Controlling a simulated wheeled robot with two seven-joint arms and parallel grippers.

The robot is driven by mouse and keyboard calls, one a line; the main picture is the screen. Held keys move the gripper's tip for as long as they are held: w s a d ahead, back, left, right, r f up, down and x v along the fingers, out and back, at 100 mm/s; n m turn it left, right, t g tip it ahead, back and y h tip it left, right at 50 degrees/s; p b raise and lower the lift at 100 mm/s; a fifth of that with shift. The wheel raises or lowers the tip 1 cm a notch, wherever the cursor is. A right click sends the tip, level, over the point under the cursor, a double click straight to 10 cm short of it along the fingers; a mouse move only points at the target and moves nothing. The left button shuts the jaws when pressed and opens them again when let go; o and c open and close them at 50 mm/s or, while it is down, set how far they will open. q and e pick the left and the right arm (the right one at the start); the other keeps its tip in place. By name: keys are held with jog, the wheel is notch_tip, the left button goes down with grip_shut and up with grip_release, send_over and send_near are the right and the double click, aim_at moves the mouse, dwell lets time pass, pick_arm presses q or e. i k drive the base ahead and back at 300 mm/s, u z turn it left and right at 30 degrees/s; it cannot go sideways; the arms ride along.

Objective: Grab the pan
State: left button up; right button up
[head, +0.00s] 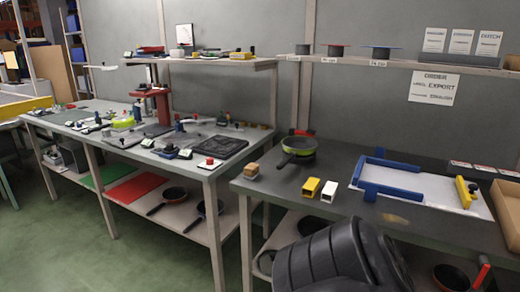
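A pan with a lime-green band and dark body (298,147) sits on the left part of the right-hand dark table, near its back. Its dark handle points toward the lower left. Other dark pans lie on lower shelves: one pan (174,193) and another pan (210,207) under the left bench, and a pan (451,277) at the bottom right. The frame does not show which pan is meant. Neither of my grippers is in view.
Beside the green pan are a wooden block stack (251,171), a yellow block (311,187) and a white block (329,191). A white board with blue guides (430,192) lies to the right. The left bench (70,119) is cluttered. Green floor (60,240) is open at left.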

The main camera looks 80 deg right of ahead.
aim_at(295, 146)
jog(key=z, duration=1)
jog(key=i, duration=1.1)
jog(key=z, duration=1.2)
